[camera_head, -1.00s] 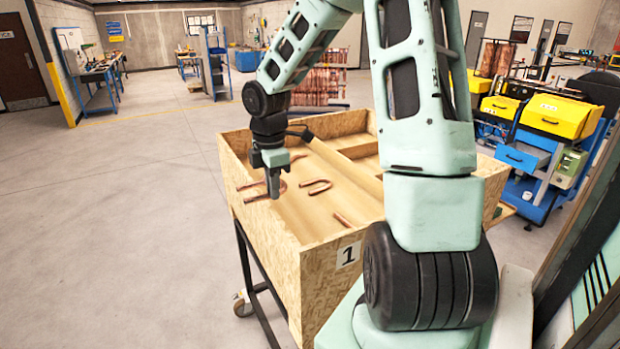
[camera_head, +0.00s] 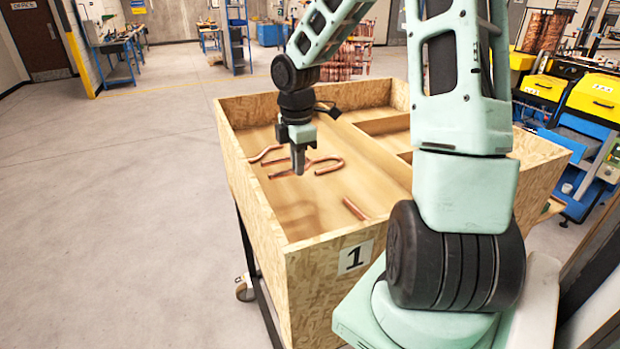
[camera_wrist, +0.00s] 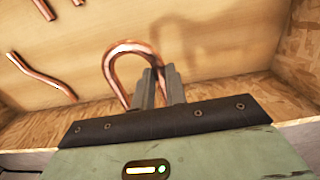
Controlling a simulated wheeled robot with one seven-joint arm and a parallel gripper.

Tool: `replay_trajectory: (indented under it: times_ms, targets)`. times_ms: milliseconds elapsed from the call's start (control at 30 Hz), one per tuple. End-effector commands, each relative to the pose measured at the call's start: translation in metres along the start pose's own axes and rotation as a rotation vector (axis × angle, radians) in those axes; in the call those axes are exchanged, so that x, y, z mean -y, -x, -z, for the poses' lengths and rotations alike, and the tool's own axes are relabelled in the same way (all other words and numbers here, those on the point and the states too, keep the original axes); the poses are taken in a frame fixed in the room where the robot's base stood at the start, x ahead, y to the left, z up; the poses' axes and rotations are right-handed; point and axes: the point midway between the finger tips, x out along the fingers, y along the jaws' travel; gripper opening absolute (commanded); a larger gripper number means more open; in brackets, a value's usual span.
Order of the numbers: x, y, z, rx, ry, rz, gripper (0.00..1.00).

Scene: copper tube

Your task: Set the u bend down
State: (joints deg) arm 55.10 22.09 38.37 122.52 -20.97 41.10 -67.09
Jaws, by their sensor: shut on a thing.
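My gripper (camera_head: 298,168) points down inside the left part of the plywood bin (camera_head: 262,200). It is shut on a copper U bend (camera_head: 281,174), whose curve shows in the wrist view (camera_wrist: 124,48) beyond the fingers (camera_wrist: 160,88). The fingers hide part of it. A shadow lies on the bin floor apart from the bend, so it appears held above the floor.
A bent copper tube (camera_wrist: 40,77) lies on the bin floor, and a short copper piece (camera_head: 355,208) lies near the front wall. Dividers split the bin's right side. Bare floor (camera_head: 335,190) shows between the gripper and the front. Bin walls stand around.

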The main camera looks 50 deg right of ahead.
Motion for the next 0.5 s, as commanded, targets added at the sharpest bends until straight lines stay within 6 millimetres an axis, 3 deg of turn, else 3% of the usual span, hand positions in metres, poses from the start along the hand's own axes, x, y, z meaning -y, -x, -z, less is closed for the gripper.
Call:
replay_trajectory:
  times_ms: [233, 500]
  targets:
    - [0.002, -0.043, 0.001, -0.001, 0.004, 0.006, 0.0]
    - [0.003, -0.073, 0.001, -0.001, 0.003, 0.007, 0.0]
